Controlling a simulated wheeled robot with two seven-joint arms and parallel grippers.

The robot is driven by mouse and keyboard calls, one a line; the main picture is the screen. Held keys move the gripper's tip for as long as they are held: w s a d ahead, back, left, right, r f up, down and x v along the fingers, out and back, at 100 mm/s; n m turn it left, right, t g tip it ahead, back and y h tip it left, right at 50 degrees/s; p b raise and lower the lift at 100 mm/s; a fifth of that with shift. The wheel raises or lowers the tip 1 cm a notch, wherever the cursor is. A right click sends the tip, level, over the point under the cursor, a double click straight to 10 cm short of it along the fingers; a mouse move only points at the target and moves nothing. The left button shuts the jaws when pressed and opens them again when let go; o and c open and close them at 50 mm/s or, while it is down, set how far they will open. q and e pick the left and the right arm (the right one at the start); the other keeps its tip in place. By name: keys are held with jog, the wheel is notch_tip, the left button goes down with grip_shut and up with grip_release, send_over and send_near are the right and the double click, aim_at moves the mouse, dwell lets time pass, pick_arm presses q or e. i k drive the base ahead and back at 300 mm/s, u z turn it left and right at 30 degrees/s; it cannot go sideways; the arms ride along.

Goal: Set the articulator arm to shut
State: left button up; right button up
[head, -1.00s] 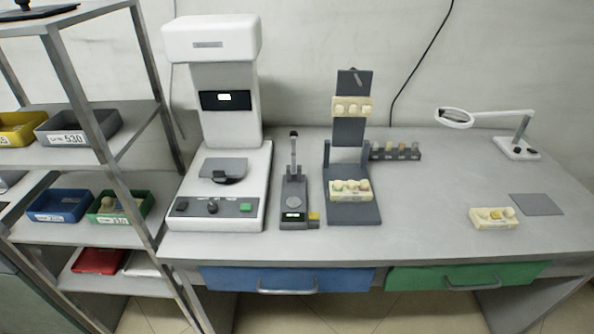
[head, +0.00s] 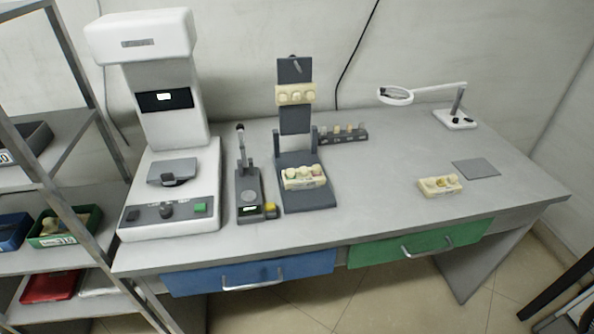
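The articulator (head: 307,196) is a dark grey stand on the bench, near its middle. Its upper arm (head: 295,118) stands upright and open, with a cream dental cast (head: 296,95) fixed on it. A second cream cast (head: 304,177) with coloured teeth sits on the articulator's base. The two casts are well apart. Neither of my grippers shows in the head view.
A white machine (head: 165,130) and a small dark lever device (head: 249,196) stand left of the articulator. A loose cast (head: 440,185), a grey pad (head: 476,169) and a magnifier lamp (head: 396,96) are at right. The bench (head: 380,212) is clear in front. A shelf rack (head: 62,128) stands at left.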

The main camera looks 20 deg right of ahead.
aim_at(295, 93)
jog(key=u, duration=1.75)
jog(key=k, duration=0.85)
jog(key=z, duration=1.85)
jog(key=i, duration=0.5)
jog(key=u, duration=0.05)
